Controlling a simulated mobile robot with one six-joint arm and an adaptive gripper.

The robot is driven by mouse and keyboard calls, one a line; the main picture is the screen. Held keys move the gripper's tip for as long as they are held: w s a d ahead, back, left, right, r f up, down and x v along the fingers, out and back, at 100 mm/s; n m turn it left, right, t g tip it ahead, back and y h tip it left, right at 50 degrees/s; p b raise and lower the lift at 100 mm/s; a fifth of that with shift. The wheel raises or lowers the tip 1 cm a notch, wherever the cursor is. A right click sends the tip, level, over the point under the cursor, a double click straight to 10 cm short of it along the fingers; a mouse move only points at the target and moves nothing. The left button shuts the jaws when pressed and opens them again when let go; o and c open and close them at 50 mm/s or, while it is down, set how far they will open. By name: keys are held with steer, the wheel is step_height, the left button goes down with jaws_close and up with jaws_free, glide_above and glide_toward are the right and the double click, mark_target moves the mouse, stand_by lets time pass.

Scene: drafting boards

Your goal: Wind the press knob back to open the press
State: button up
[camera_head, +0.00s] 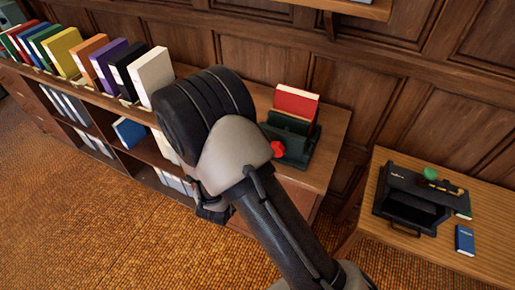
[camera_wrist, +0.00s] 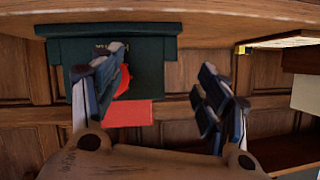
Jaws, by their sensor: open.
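The press (camera_head: 297,140) is a dark green stand on the wooden cabinet top, with a red book (camera_head: 296,101) upright in it. Its red knob (camera_head: 278,149) faces the front, just right of my arm in the head view. In the wrist view, which is upside down, the press (camera_wrist: 150,68), the knob (camera_wrist: 123,82) and the book (camera_wrist: 128,114) show beyond the fingers. The left finger partly covers the knob. My gripper (camera_wrist: 160,68) is open and empty, apart from the knob as far as I can tell. My arm mostly hides it in the head view.
Several coloured books or binders (camera_head: 90,60) stand on the long shelf unit at left. At right, a separate wooden table (camera_head: 391,239) bears a black case-like object (camera_head: 412,200) with a green knob, and a blue book (camera_head: 465,240). A panelled wall is behind.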

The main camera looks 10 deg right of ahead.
mark_target(276, 149)
steer(key=s+d+n+t+h+p, duration=0.1)
steer(key=s+d+t+h+p, duration=0.1)
steer(key=s+d+t+h, duration=0.3)
steer(key=w+d, duration=0.1)
steer(key=w, duration=0.1)
steer(key=w+d+g, duration=0.1)
steer(key=w+d, duration=0.1)
steer(key=w, duration=0.1)
steer(key=w+d+g, duration=0.1)
steer(key=w, duration=0.1)
steer(key=shift+w+d+f+y+b, duration=0.1)
steer(key=shift+w+d+y+b, duration=0.2)
steer(key=shift+b, duration=0.1)
